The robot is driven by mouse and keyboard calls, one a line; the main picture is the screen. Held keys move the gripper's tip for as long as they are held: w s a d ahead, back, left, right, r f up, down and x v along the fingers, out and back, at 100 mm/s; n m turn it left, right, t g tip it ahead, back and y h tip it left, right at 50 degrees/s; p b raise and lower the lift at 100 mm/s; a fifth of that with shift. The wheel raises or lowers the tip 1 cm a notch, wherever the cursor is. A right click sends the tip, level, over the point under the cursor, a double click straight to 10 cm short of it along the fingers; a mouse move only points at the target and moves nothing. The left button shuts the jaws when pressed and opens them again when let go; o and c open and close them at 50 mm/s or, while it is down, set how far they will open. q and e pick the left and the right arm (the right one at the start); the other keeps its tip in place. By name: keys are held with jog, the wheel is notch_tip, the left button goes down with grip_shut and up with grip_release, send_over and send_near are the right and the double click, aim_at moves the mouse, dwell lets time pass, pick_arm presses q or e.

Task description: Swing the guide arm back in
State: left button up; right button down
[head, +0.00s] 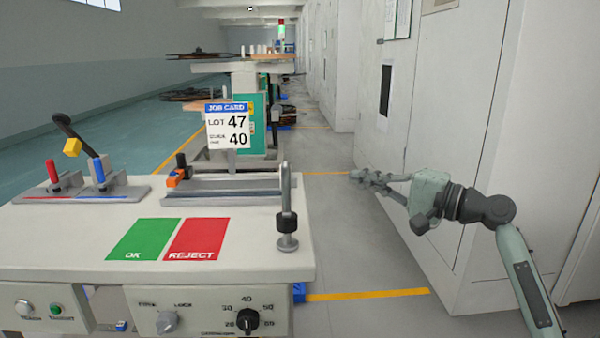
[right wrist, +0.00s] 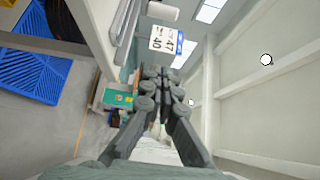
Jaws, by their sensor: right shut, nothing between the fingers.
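A grey upright arm with a black grip (head: 287,218) stands on a round metal foot at the right edge of the white worktop (head: 70,235); it looks like the guide arm, but I cannot be sure. My right gripper (head: 362,178) is to the right of the worktop, over the aisle, with its fingers pointing left. It is shut and empty, apart from the upright arm. In the right wrist view its fingers (right wrist: 152,75) lie close together. My left gripper is not in view.
A job card (head: 228,125) stands behind a metal rail (head: 235,185) on the worktop. Levers (head: 98,170) stand at its left. Tall grey cabinets (head: 450,110) line the right side, close to my right arm. A blue pallet (right wrist: 35,75) shows in the wrist view.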

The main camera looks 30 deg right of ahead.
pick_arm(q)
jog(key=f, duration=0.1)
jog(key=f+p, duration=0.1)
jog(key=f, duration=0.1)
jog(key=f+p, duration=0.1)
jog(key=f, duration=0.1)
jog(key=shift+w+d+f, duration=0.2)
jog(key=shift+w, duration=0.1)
pick_arm(e)
jog(key=w+a, duration=0.7)
jog(key=w, duration=0.2)
jog(key=shift+a, duration=0.15)
jog(key=shift+w, duration=0.15)
